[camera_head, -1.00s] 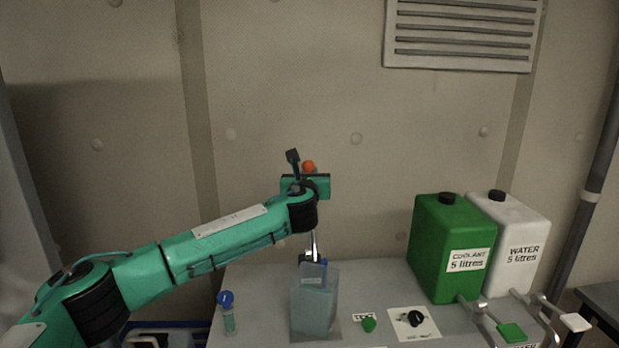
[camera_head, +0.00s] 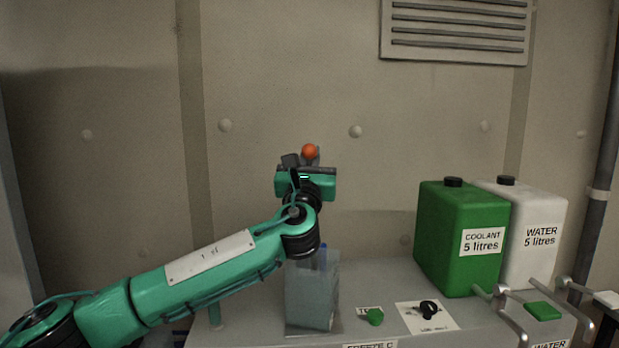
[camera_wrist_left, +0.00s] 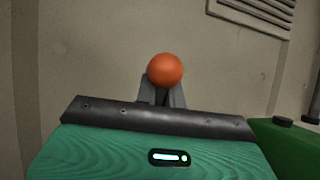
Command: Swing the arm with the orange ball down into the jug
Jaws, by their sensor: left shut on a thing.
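The orange ball (camera_head: 309,151) shows just above my left gripper (camera_head: 308,160) in the head view. In the left wrist view the ball (camera_wrist_left: 165,70) sits at the tips of the two grey fingers, which are shut on it. My right gripper does not show.
A green coolant can (camera_head: 445,240) and a white water can (camera_head: 545,215) stand at the right, with taps in front. A green knob (camera_head: 375,317) and a black knob on a white card (camera_head: 415,325) lie right of the jug.

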